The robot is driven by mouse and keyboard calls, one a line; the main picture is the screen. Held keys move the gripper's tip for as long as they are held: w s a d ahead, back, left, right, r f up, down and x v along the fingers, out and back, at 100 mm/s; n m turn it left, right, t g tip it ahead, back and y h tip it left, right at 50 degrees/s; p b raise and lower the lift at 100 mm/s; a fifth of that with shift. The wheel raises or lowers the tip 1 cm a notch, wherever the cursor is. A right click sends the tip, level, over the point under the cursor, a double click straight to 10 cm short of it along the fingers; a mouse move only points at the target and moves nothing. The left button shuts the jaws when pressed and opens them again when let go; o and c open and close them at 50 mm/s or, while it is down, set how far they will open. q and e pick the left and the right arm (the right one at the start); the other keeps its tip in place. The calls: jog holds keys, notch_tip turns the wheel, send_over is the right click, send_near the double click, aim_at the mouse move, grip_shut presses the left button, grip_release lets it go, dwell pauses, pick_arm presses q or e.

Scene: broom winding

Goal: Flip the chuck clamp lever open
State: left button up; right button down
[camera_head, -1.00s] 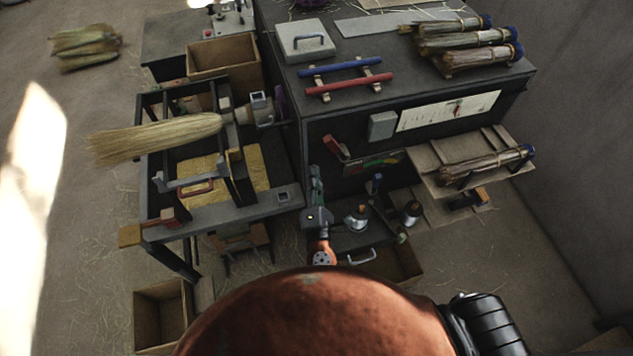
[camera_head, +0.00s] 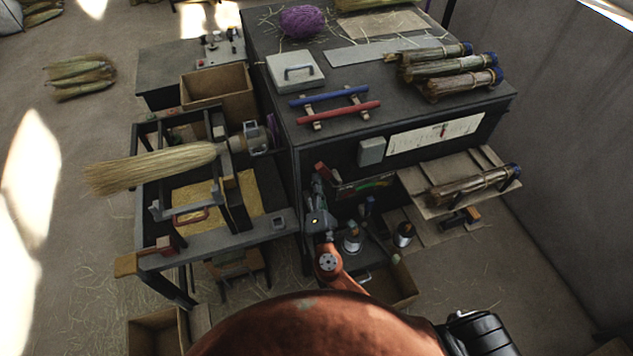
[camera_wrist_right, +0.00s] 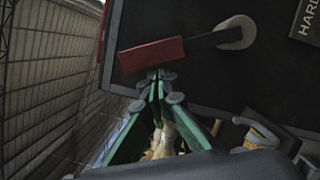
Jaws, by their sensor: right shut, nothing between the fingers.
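My right gripper (camera_head: 317,184) is shut and empty, its green fingers pointing up at the front of the dark bench. A red-handled lever (camera_head: 321,169) on that front is just beyond the fingertips. In the right wrist view the red handle (camera_wrist_right: 151,55) lies across just above the closed fingertips (camera_wrist_right: 157,78); I cannot tell whether they touch. Its dark arm runs right to a pale pivot. The grey chuck (camera_head: 257,139) with its clamp block holds the straw broom (camera_head: 150,168) on the left frame; no separate clamp lever is clear there. My left gripper is not in view.
A panel with a coloured scale (camera_head: 364,186) is right of the lever, and the wrist view shows a label reading "HARD" (camera_wrist_right: 310,20). Glue cans or bottles (camera_head: 352,240) stand on a low shelf close to my right gripper. An open wooden box (camera_head: 218,92) sits behind the broom.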

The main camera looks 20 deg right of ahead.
jog(key=shift+d+r+m, duration=0.2)
jog(key=shift+r+m, duration=0.1)
jog(key=shift+m, duration=0.1)
jog(key=shift+d+r+m+g+p, duration=0.45)
jog(key=shift+d+r+m, duration=0.35)
jog(key=shift+m, duration=0.4)
jog(key=d+r+m+g+p, duration=0.1)
jog(key=d+m+p, duration=0.4)
jog(key=d+m, duration=0.2)
jog(key=shift+w+d+g, duration=0.15)
jog(key=shift+d+g, duration=0.2)
jog(key=shift+d, duration=0.25)
